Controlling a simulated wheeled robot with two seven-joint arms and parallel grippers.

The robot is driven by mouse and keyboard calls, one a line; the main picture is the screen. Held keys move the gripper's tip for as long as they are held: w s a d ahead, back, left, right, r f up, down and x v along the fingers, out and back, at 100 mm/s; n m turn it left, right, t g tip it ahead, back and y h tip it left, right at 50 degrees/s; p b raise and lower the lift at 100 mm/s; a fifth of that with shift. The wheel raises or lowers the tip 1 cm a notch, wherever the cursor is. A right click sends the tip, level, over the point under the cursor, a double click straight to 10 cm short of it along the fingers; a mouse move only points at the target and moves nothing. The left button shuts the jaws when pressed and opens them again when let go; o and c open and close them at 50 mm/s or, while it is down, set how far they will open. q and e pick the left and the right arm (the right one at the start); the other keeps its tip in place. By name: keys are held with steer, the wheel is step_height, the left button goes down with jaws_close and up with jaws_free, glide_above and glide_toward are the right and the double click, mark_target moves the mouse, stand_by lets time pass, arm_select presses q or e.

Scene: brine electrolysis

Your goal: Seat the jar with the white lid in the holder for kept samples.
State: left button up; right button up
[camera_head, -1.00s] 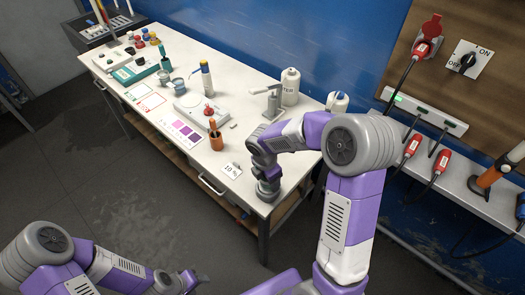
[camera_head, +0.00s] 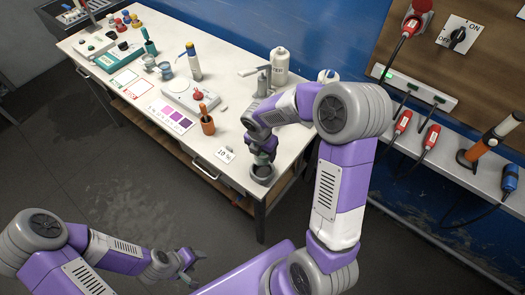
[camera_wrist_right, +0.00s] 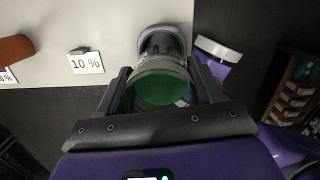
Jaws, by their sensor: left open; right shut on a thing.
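My right gripper (camera_head: 264,158) is shut on a clear, green-tinted jar, which shows between the fingers in the right wrist view (camera_wrist_right: 160,82). I cannot make out a white lid on it. A round grey cup-like piece (camera_head: 262,174) with a dark inside stands at the near right corner of the table, just below the gripper; it also shows beyond the jar in the right wrist view (camera_wrist_right: 160,38). My left gripper (camera_head: 196,266) is open and empty, low in front of the table. I cannot tell which piece is the holder for kept samples.
A "10 %" card (camera_head: 224,155) lies beside the cup-like piece. On the white table (camera_head: 190,140) stand an orange pot (camera_head: 207,126), a white device (camera_head: 190,95), a blue-capped bottle (camera_head: 193,62) and a large white bottle (camera_head: 280,66). Small coloured-lidded jars (camera_head: 127,19) stand at the far left.

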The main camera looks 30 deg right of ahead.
steer(key=shift+f+b, duration=1.7)
steer(key=shift+f, duration=0.85)
steer(key=shift+r+p, duration=0.1)
steer(key=shift+p, duration=0.35)
steer(key=shift+f+b, duration=0.65)
steer(key=shift+f, duration=0.6)
stand_by(0.4)
stand_by(0.6)
steer(key=shift+f, duration=0.2)
stand_by(0.7)
steer(key=shift+s+f, duration=0.1)
steer(key=shift+f, duration=0.05)
steer(key=shift+r+p, duration=0.25)
steer(key=shift+p, duration=0.2)
stand_by(1.2)
